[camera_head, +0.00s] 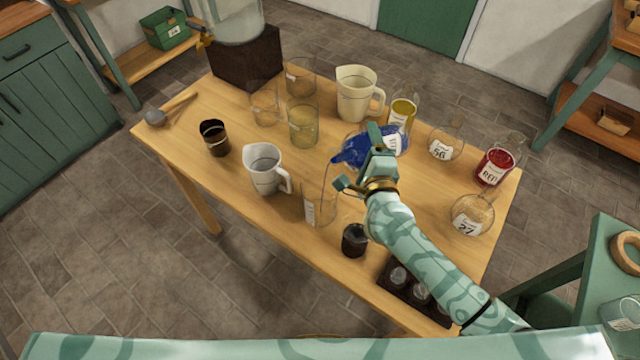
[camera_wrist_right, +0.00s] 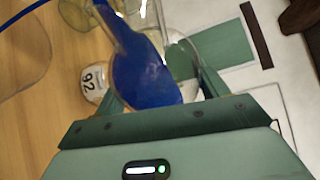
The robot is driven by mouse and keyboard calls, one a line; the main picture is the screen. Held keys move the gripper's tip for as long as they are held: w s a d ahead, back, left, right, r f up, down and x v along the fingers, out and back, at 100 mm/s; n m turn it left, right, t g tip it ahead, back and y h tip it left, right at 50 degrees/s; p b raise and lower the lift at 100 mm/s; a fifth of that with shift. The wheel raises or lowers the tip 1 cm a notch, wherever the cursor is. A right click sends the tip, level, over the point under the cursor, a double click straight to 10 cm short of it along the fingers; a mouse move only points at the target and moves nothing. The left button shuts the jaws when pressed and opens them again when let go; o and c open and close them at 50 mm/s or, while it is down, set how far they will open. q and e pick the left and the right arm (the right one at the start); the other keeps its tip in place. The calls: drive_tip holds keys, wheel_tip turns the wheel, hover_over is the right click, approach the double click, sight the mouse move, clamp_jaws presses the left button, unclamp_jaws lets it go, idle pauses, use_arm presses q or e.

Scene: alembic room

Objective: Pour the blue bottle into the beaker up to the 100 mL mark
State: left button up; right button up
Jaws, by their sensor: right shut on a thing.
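The blue bottle (camera_head: 354,151) is a rounded flask with a white label, held well tilted above the table with its neck to the left. My right gripper (camera_head: 377,152) is shut on it; its blue body also fills the middle of the right wrist view (camera_wrist_right: 142,72). The clear glass beaker (camera_head: 318,207), with a white label, stands below and left of the bottle's mouth. A thin line runs down from near the mouth to the beaker; I cannot tell whether it is liquid or glass edge. The beaker's level and marks are unreadable. My left gripper is not in view.
A white jug (camera_head: 266,170) stands left of the beaker and a dark jar (camera_head: 355,240) in front. Labelled flasks, including yellow (camera_head: 401,112) and red (camera_head: 494,166), stand behind and right. A black rack (camera_head: 412,293) sits at the front right. The table's left front is clear.

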drive_tip(key=shift+a+r+n+t, duration=0.1)
drive_tip(key=shift+r+n+t, duration=0.3)
drive_tip(key=shift+r+n, duration=0.3)
idle(3.4)
